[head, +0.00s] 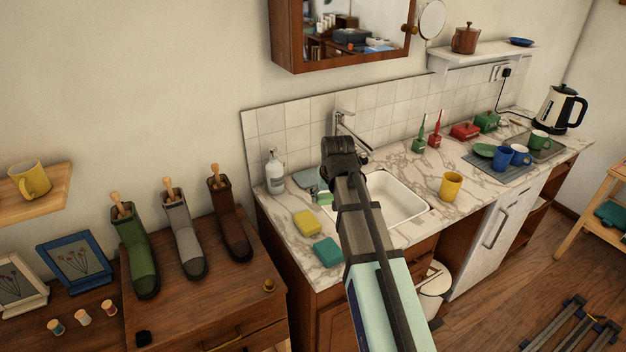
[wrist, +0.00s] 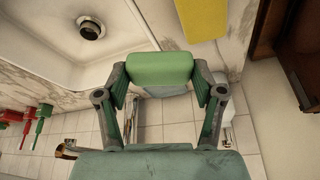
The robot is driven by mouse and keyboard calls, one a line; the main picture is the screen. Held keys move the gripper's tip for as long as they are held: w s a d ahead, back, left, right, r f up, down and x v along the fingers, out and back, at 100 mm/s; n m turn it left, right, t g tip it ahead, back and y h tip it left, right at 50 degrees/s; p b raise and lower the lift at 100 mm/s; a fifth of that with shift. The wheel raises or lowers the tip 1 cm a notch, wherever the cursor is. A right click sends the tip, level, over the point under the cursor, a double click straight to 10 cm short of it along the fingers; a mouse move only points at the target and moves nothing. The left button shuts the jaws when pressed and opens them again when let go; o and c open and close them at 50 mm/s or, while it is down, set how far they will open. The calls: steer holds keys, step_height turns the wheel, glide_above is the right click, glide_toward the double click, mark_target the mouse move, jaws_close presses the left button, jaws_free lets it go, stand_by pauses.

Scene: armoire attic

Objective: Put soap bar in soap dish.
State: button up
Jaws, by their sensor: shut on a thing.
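The green soap bar (wrist: 160,68) is held between the two fingers of my gripper (wrist: 160,82) in the wrist view. In the head view the green bar (head: 324,199) shows beside my arm, at the left end of the sink, and my arm covers much of the gripper. A flat grey-blue piece (head: 307,178), which looks like the soap dish, lies on the counter at the back left corner of the sink. Its far side is partly hidden. The held bar overlaps it in the wrist view; I cannot tell the height between them.
A yellow sponge (head: 306,223) and a teal block (head: 327,251) lie on the counter's front left. A soap dispenser (head: 275,172) stands at the back left. The tap (head: 350,132) rises behind the sink (head: 407,190). A yellow mug (head: 451,186) stands to the right.

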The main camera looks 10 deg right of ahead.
steer(key=w+r+n+y, duration=0.1)
steer(key=w+n, duration=0.2)
steer(key=w, duration=2.2)
steer(key=p, duration=0.2)
glide_toward(310, 177)
steer(key=shift+n, duration=0.4)
steer(key=x, duration=0.6)
steer(key=shift+f, duration=0.15)
steer(key=shift+f, duration=0.1)
steer(key=o, duration=1.3)
steer(key=b+v, duration=0.1)
steer(key=v, duration=0.5)
steer(key=b+v, duration=0.1)
steer(key=v, duration=0.5)
steer(key=shift+w+d, duration=0.1)
steer(key=shift+d, duration=0.1)
